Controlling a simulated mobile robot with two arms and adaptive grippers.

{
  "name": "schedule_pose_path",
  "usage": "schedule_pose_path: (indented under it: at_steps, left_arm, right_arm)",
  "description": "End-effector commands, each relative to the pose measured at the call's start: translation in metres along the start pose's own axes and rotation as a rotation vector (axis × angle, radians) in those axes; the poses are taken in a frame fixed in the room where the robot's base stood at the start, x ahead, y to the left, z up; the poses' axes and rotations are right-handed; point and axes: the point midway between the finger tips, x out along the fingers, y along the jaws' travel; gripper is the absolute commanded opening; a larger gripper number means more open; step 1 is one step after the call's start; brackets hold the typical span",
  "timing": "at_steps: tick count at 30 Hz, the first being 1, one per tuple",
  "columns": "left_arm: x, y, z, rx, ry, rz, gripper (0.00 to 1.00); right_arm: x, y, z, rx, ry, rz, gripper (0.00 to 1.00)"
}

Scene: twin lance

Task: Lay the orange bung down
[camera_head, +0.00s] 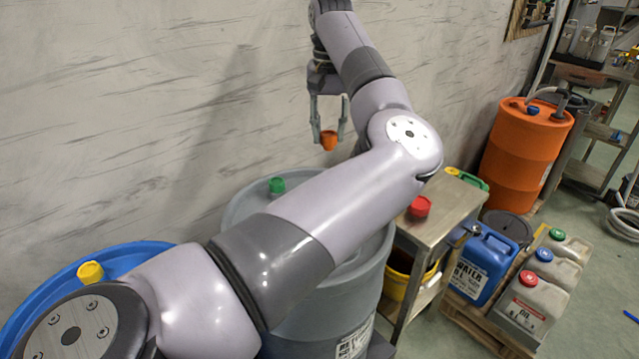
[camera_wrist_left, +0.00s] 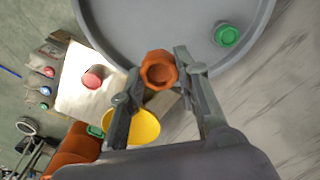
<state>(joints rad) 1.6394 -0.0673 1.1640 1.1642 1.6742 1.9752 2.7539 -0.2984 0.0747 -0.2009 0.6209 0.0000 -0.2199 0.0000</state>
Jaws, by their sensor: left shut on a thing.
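The orange bung (camera_head: 329,140) is held between the fingertips of my left gripper (camera_head: 329,130), in the air above the far side of the grey drum. It shows large in the left wrist view (camera_wrist_left: 159,70), with the left gripper's fingers (camera_wrist_left: 155,85) shut on it from both sides. In the wrist view it overlaps the edge between the grey drum top (camera_wrist_left: 130,25) and the metal stand. My right gripper shows in neither view.
A green bung (camera_head: 276,185) sits on the grey drum (camera_head: 240,212). A red bung (camera_head: 420,206) is on the steel stand (camera_head: 440,225). A yellow bung (camera_head: 90,272) is on the blue drum (camera_head: 60,285). Jerrycans (camera_head: 481,265) and an orange drum (camera_head: 522,155) stand at right.

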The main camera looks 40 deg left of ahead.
Motion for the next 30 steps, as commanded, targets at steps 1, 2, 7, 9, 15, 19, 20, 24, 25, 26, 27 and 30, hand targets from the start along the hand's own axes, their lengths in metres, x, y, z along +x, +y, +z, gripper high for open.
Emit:
schedule_pose_path:
  at_steps: [1,2,7,9,15,19,20,24,25,26,27,30]
  left_arm:
    - [0.016,0.001,0.001,0.0,-0.005,-0.003,0.0]
    - [0.024,0.0,0.001,-0.001,-0.005,-0.003,0.0]
    - [0.069,-0.001,0.001,0.0,-0.005,-0.004,0.0]
    - [0.086,-0.001,0.001,0.001,-0.005,-0.004,0.0]
    - [0.117,0.0,0.0,0.001,-0.001,-0.002,0.0]
    - [0.124,0.0,0.0,0.001,-0.001,-0.001,0.0]
    - [0.127,0.0,0.0,0.001,-0.001,-0.001,0.0]
    - [0.145,-0.001,0.0,0.002,-0.002,-0.003,0.0]
    - [0.151,-0.001,0.001,0.002,-0.004,-0.003,0.0]
    - [0.155,-0.001,0.001,0.002,-0.003,-0.003,0.0]
    - [0.16,-0.001,0.0,0.002,-0.002,-0.002,0.0]
    - [0.165,-0.001,0.0,0.001,0.0,-0.002,0.0]
  right_arm:
    - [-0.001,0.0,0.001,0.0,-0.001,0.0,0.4]
    - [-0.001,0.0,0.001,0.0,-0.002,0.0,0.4]
    - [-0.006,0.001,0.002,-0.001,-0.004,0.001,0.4]
    - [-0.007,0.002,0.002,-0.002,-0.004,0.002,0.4]
    - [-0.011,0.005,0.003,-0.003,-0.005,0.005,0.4]
    - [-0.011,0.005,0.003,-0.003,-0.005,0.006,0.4]
    - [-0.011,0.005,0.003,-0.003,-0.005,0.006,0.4]
    - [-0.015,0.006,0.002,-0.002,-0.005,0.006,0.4]
    - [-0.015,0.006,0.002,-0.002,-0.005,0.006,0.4]
    - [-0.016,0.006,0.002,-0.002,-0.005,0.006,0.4]
    - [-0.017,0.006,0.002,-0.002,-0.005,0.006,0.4]
    - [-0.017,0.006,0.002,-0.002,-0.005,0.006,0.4]
